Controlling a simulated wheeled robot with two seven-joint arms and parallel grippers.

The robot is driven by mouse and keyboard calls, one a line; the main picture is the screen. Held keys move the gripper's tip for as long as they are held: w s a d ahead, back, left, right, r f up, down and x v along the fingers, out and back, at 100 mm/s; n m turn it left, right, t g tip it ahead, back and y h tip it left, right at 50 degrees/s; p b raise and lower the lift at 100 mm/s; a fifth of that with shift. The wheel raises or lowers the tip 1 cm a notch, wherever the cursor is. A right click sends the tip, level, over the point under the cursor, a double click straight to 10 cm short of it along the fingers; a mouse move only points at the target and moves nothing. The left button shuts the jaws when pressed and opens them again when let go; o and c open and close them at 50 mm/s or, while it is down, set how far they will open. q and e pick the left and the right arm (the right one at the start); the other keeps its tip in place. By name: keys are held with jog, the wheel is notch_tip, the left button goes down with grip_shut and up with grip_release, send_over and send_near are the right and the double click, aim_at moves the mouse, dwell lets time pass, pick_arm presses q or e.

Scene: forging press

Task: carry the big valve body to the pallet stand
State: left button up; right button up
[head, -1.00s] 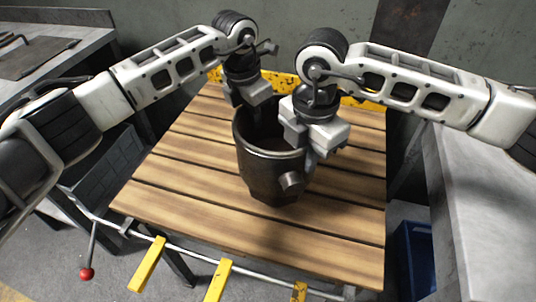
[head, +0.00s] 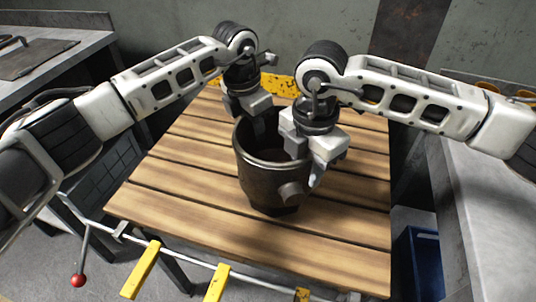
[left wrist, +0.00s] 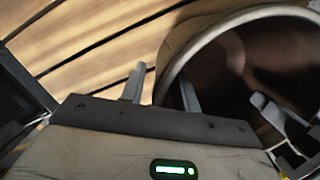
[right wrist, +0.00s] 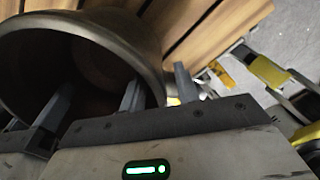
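The big valve body (head: 265,180), a dark metal pot-like part with an open top and a stub on its front, is upright over the slatted wooden table (head: 180,215). My left gripper (head: 260,122) is at its far left rim, my right gripper (head: 318,165) at its right rim. In the left wrist view the rim (left wrist: 170,65) passes between the two fingers (left wrist: 160,84), one inside and one outside. The right wrist view shows the same at the rim (right wrist: 153,75) and fingers (right wrist: 158,88). Whether the fingers press on the wall is unclear.
Grey benches stand left (head: 50,60) and right (head: 490,220). A blue bin (head: 418,262) is on the floor at right. Yellow bars (head: 217,283) and a red-knobbed lever (head: 78,280) are at the table's front. A yellow strip (head: 285,86) lies along the back. The tabletop around the body looks clear.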

pick_arm(q)
jog(key=r, duration=0.4)
jog(key=a+r, duration=0.1)
jog(key=r, duration=0.2)
jog(key=s+r, duration=0.1)
jog(key=r, duration=0.3)
jog(key=shift+a+r, duration=0.2)
jog(key=shift+r, duration=0.1)
pick_arm(e)
jog(key=shift+r, duration=0.1)
notch_tip(320, 180, up, 12)
jog(key=shift+f, duration=0.1)
